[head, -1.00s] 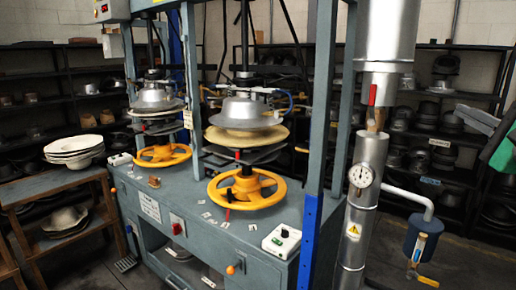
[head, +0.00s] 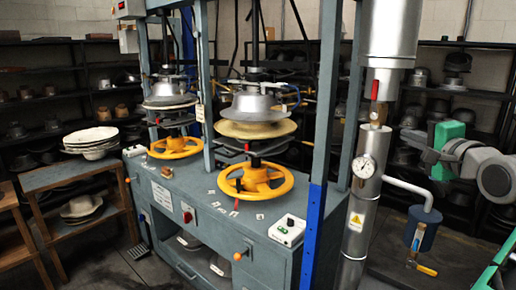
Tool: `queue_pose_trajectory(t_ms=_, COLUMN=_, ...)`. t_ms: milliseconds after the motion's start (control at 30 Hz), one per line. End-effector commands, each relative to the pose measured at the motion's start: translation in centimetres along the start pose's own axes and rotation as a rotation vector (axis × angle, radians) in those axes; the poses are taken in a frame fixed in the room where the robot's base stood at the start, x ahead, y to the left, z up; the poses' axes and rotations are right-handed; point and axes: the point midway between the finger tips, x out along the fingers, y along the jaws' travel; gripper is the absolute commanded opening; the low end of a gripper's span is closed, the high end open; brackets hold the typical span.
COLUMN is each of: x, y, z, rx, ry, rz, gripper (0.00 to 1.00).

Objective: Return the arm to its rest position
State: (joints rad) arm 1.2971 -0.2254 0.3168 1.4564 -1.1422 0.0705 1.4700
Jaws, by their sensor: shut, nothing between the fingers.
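My gripper (head: 413,140) is at the right in the head view, at the end of my grey and green arm. It points left and away, in front of the dark back shelves. Its fingers are small and dim against the shelves, but it appears shut with nothing held. It is apart from the press, to the right of the steel column. A second green part of my arm shows at the lower right corner.
The blue-grey hat press (head: 200,215) carries two yellow handwheels (head: 255,182). A steel column (head: 362,200) with a gauge stands right of it, with a blue canister (head: 422,230) on a side pipe. A wooden rack (head: 75,180) with hats stands left. Floor shows at lower right.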

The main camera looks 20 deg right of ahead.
Motion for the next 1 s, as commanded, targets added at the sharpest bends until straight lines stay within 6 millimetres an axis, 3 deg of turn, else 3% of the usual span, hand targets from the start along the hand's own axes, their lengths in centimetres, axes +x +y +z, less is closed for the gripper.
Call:
queue_pose_trajectory(t_ms=167, x=4.2, y=5.0, z=7.9, rx=-0.194, ry=-0.085, rz=0.161, gripper=0.0)
queue_pose_trajectory(t_ms=267, x=5.3, y=9.5, z=14.6, rx=-0.366, ry=-0.183, rz=0.289, gripper=0.0)
queue_pose_trajectory(t_ms=333, x=4.9, y=13.3, z=19.6, rx=-0.505, ry=-0.276, rz=0.384, gripper=0.0)
queue_pose_trajectory(t_ms=467, x=1.5, y=20.4, z=27.9, rx=-0.775, ry=-0.491, rz=0.537, gripper=0.0)
queue_pose_trajectory(t_ms=600, x=-5.3, y=27.8, z=34.5, rx=-1.07, ry=-0.769, rz=0.663, gripper=0.0)
queue_pose_trajectory(t_ms=700, x=-10.1, y=31.9, z=36.7, rx=-1.237, ry=-0.945, rz=0.72, gripper=0.0)
queue_pose_trajectory(t_ms=800, x=-13.2, y=34.2, z=37.4, rx=-1.337, ry=-1.059, rz=0.749, gripper=0.0)
queue_pose_trajectory(t_ms=1000, x=-14.3, y=35.0, z=37.3, rx=-1.372, ry=-1.099, rz=0.759, gripper=0.0)
